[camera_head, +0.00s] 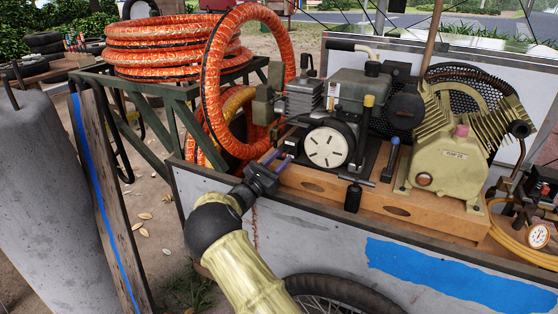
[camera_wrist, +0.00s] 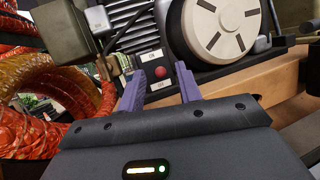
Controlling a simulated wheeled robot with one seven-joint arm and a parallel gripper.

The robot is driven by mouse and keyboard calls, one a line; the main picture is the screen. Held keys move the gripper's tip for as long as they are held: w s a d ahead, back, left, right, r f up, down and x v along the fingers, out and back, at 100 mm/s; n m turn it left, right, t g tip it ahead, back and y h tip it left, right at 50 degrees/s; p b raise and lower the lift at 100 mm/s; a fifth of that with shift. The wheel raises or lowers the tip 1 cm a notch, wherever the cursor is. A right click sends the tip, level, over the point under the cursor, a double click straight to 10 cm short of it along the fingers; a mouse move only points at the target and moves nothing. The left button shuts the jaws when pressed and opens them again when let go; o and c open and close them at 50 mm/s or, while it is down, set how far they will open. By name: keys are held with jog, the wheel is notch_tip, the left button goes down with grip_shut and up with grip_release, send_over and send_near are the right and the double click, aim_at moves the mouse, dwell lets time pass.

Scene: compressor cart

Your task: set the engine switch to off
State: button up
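The engine switch panel (camera_wrist: 151,69) is a small dark plate on the engine's front left, with white labels at its top and bottom. The upper one seems to read ON and the lower OFF. A red round knob (camera_wrist: 160,73) sits between them; I cannot tell the switch position. In the head view the panel (camera_head: 291,147) is small, just beyond my fingertips. My gripper (camera_wrist: 162,76) is open and empty, with its two purple fingers either side of the panel in the wrist view. It also shows in the head view (camera_head: 275,159); contact cannot be told.
The engine's white recoil cover (camera_head: 326,147) is close right of the gripper. Orange hoses (camera_head: 233,62) hang left on a green frame. The cart's metal side wall (camera_head: 320,232) lies below my arm.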

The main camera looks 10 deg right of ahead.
jog(key=p+v, duration=0.2)
jog(key=v, duration=1.5)
jog(key=shift+a, duration=0.1)
jog(key=shift+c, duration=0.4)
